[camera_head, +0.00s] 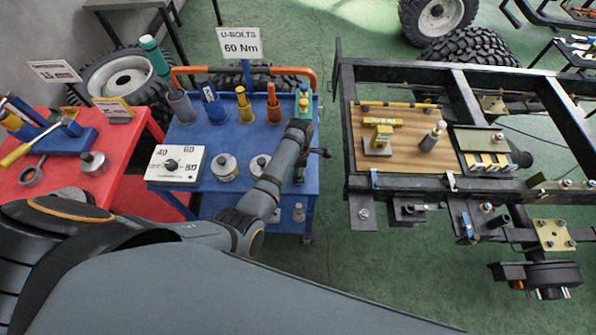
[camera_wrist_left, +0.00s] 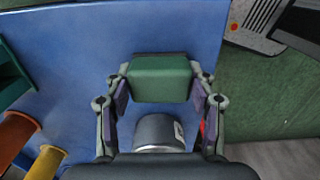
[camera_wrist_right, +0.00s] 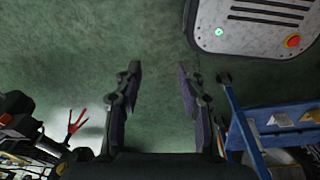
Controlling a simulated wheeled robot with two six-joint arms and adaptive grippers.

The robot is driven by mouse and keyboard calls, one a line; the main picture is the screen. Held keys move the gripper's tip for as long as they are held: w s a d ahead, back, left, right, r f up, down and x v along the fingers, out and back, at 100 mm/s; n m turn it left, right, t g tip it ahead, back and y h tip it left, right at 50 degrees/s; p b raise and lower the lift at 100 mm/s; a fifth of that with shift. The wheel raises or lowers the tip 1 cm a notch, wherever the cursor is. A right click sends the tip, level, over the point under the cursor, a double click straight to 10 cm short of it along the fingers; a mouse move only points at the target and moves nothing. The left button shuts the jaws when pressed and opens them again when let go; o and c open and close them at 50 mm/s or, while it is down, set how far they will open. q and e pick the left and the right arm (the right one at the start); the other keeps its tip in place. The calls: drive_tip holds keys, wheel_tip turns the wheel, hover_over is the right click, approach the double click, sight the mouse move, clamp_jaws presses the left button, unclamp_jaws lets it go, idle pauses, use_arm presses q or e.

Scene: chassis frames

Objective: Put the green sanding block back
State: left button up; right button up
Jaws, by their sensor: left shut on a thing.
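The green sanding block (camera_wrist_left: 160,79) is held between the two fingers of my left gripper (camera_wrist_left: 160,92), above or at the blue cart's top; contact with the cart cannot be told. In the head view my left arm reaches to the right edge of the blue cart and largely hides the gripper (camera_head: 299,172); I cannot make out the block there. A dark green open holder (camera_wrist_left: 10,78) stands at the left of the left wrist view, apart from the block. My right gripper (camera_wrist_right: 158,88) is open and empty over the green floor.
The blue cart (camera_head: 228,140) carries orange (camera_head: 272,103) and yellow (camera_head: 244,105) holders, a white dial box (camera_head: 176,168) and grey round pieces. A red table (camera_head: 125,170) stands left. The chassis frame (camera_head: 345,120), with a wooden board (camera_head: 408,155), stands right across a floor gap.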

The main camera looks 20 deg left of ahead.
use_arm(q)
drive_tip(key=shift+d+f, duration=0.15)
drive_tip(key=o, duration=0.8)
drive_tip(key=shift+c, duration=0.2)
drive_tip(key=shift+o, duration=1.3)
use_arm(e)
drive_tip(key=shift+d, duration=0.85)
use_arm(q)
drive_tip(key=shift+r, duration=0.25)
wheel_tip(320, 180, up, 12)
drive_tip(key=p, duration=1.1)
use_arm(e)
wheel_tip(320, 180, up, 11)
drive_tip(key=shift+a, duration=0.15)
